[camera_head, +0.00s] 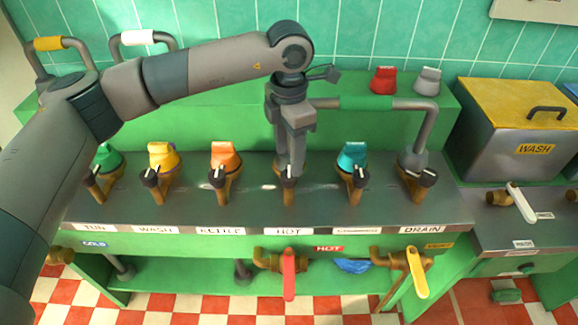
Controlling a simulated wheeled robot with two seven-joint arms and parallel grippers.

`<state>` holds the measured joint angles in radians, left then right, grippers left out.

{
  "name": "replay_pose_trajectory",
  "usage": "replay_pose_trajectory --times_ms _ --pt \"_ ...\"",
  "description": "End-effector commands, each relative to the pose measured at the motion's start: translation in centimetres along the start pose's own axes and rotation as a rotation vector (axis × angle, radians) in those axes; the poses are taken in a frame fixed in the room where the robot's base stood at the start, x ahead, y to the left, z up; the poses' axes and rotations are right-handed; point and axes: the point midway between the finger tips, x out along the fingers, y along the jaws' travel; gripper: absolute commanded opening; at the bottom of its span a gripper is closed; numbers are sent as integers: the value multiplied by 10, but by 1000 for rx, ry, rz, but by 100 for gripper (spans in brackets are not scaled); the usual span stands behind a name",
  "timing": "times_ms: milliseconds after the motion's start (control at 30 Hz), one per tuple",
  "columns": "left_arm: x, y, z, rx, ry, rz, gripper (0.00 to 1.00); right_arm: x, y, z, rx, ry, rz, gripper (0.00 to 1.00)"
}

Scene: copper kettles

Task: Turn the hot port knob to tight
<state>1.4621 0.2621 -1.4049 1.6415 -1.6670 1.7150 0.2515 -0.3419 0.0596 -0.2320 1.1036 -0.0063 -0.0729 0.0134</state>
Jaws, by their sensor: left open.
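The hot port knob (289,183) is the small dark knob on a brass stub above the white HOT label (288,231), in the middle of the metal panel. My left gripper (290,160) reaches down over this knob from above, its fingers open. The fingers hide most of the knob and its pointer, so I cannot tell its setting or whether they touch it. My right gripper is out of view.
Similar ports stand in a row, with orange (225,157), yellow (163,156) and teal (352,158) caps. A grey pipe (424,130) rises at the right. Below hang a red lever (289,275) and a yellow lever (417,272).

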Motion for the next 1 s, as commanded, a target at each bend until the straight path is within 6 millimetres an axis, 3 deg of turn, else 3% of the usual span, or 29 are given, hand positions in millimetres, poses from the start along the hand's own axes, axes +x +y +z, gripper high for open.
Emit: replay_pose_trajectory --times_ms 100,500,700,1000 --pt "-24 1 1 0 -3 4 51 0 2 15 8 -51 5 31" --pt "-98 0 0 1 -1 2 51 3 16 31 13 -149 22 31" --pt "-115 0 0 1 0 0 51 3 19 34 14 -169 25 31" --pt "-118 0 0 1 0 0 51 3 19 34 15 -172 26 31"
